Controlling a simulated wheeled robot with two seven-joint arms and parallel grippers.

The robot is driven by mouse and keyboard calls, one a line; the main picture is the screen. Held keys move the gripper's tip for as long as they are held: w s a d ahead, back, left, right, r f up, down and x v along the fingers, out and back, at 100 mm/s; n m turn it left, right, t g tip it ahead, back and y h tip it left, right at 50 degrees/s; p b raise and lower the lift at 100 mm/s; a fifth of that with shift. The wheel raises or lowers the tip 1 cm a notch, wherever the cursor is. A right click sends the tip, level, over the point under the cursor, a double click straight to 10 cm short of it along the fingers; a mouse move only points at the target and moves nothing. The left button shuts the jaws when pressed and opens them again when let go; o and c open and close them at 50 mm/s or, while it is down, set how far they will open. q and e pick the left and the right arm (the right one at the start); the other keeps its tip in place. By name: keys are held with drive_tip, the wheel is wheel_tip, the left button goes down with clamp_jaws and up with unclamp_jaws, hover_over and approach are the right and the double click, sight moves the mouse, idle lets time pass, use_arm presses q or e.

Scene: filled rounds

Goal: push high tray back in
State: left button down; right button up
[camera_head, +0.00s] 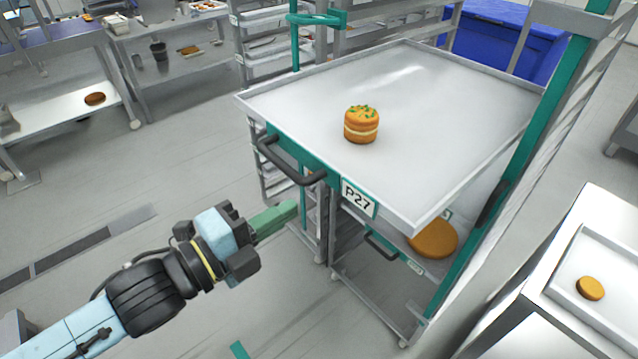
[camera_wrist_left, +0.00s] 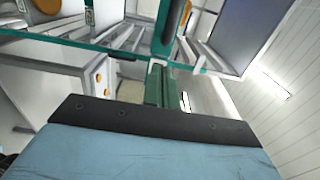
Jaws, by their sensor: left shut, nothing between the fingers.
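The high tray (camera_head: 430,85) is pulled out of the trolley rack toward me in the head view. It has a teal front with a dark handle (camera_head: 290,163) and a P27 label (camera_head: 358,198). A filled round cake (camera_head: 361,125) with green bits on top stands upright on it. My left gripper (camera_head: 285,214) is shut and empty, below and in front of the handle, apparently apart from it. Its green fingers also show in the left wrist view (camera_wrist_left: 158,85).
A lower tray carries an orange round (camera_head: 433,238) under the high tray. A teal rack post (camera_head: 500,190) stands at the right. A white counter with a tray and small round (camera_head: 591,288) is at lower right.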

sight(334, 182)
use_arm(q)
drive_tip(key=p+x, duration=0.1)
drive_tip(key=x, duration=0.5)
drive_tip(key=shift+w+d, duration=0.2)
drive_tip(key=shift+d, duration=0.1)
drive_tip(key=shift+w+d, duration=0.2)
drive_tip(key=shift+d, duration=0.05)
